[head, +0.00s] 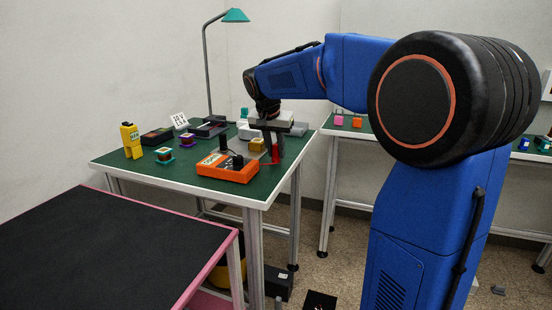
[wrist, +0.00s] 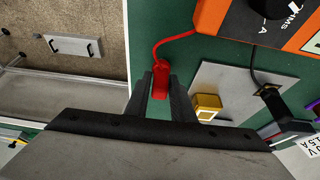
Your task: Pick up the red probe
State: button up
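The red probe (wrist: 160,84) stands on the green table, with a red cable running from it toward the orange meter (head: 228,167). In the wrist view it sits between the two dark fingers of my gripper (wrist: 163,85). The fingers are close together, one on each side of it, and look closed on its sides. In the head view my gripper (head: 272,146) points down at the table's right side, and the red probe (head: 275,154) shows just below the fingers. The probe's lower end is hard to make out.
A grey plate (wrist: 228,85) with a yellow block (wrist: 207,104) and a black probe (wrist: 282,113) lies beside my gripper. A yellow device (head: 131,140) and several small parts stand at the left. A black-topped, pink-edged table (head: 110,245) is in front.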

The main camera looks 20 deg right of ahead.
aim_at(276, 145)
grip_shut()
jog(key=shift+r, duration=0.1)
notch_tip(276, 145, up, 10)
jog(key=shift+f, duration=0.1)
dwell(0.7)
